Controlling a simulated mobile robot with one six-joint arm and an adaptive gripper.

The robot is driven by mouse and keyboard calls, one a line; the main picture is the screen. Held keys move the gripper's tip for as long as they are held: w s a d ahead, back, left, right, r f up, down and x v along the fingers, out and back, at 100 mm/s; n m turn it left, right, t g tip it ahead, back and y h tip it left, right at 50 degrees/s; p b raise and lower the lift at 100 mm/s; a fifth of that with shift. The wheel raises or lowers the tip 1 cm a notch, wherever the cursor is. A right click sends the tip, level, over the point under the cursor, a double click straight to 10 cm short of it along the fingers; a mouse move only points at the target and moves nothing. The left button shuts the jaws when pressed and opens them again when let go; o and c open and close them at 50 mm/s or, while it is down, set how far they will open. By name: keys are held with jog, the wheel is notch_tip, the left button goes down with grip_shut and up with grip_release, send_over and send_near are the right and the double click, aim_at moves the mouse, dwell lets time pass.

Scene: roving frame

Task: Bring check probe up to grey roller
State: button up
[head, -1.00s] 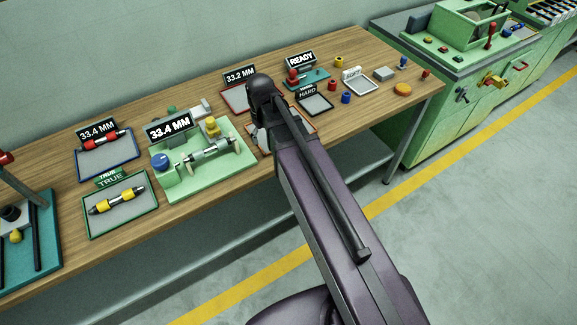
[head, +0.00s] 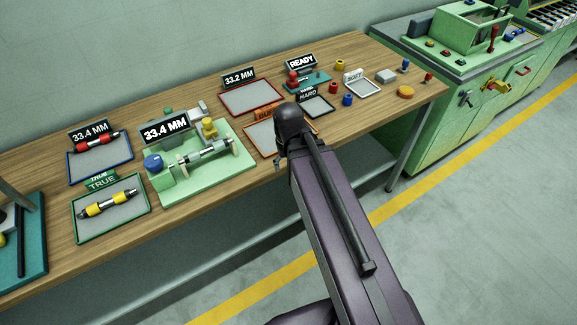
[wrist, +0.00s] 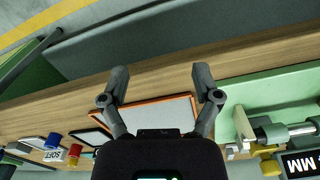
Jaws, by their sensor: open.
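A grey roller (head: 203,155) lies in the green measuring fixture (head: 226,176), whose sign reads 33.4 MM. Part of the grey roller shows at the right of the wrist view (wrist: 302,128). No part is clearly marked as the check probe; a small red-topped device (head: 293,79) on a teal base by the READY sign could be it, but I cannot tell. My gripper (wrist: 160,85) is open and empty, over the front edge of the orange-rimmed tray (wrist: 151,98), to the right of the fixture. In the head view my wrist hides most of the fingers.
A yellow-ended roller (head: 106,204) lies in the green TRUE tray (head: 84,236). A red-ended roller (head: 97,141) lies at the blue-rimmed tray (head: 100,161). A red-rimmed tray (head: 250,98) is empty. HARD (head: 317,106) and SOFT (head: 363,89) trays and small coloured pieces stand at right.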

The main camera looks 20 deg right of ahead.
jog(key=shift+s+d, duration=0.25)
jog(key=shift+s, duration=0.15)
jog(key=c, duration=0.8)
grip_shut()
